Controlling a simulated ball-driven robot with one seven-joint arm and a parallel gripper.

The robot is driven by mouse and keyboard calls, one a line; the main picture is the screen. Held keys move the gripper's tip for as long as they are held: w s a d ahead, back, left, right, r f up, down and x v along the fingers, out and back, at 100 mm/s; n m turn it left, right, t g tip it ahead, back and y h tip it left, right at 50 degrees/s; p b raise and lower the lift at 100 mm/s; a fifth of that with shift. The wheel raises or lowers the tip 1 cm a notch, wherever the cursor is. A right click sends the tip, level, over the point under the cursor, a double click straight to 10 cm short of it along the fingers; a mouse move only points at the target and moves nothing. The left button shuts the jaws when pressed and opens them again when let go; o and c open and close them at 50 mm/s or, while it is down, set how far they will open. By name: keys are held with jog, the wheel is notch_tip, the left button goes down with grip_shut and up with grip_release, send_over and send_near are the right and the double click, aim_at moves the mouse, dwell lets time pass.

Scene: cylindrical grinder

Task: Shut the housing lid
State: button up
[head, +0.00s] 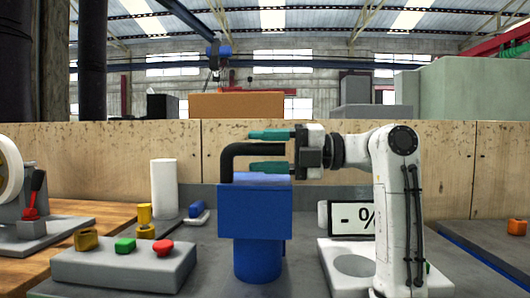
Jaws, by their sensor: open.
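A blue box-shaped housing (254,212) stands in the middle on a blue cylinder (257,262). Its lighter blue top face looks flat; I cannot make out a separate lid or whether it is open. A black bent bar (227,162) rises at the left of the top and turns right. My gripper (268,150) is open and points left above the housing. One teal finger is above the bar's level stretch and the other below it. I cannot tell whether they touch it. The lower finger is just above the top face.
A grey panel (85,268) with green and red buttons and a yellow knob stands front left. A white cylinder (164,188) is behind it. A scale with a display (352,218) is at right. A wooden wall (120,160) closes the back.

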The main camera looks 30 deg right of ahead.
jog(key=shift+d, duration=0.1)
jog(key=p+v, duration=0.1)
jog(key=v, duration=0.9)
jog(key=shift+s+d+p, duration=0.25)
jog(key=shift+s+p, duration=0.05)
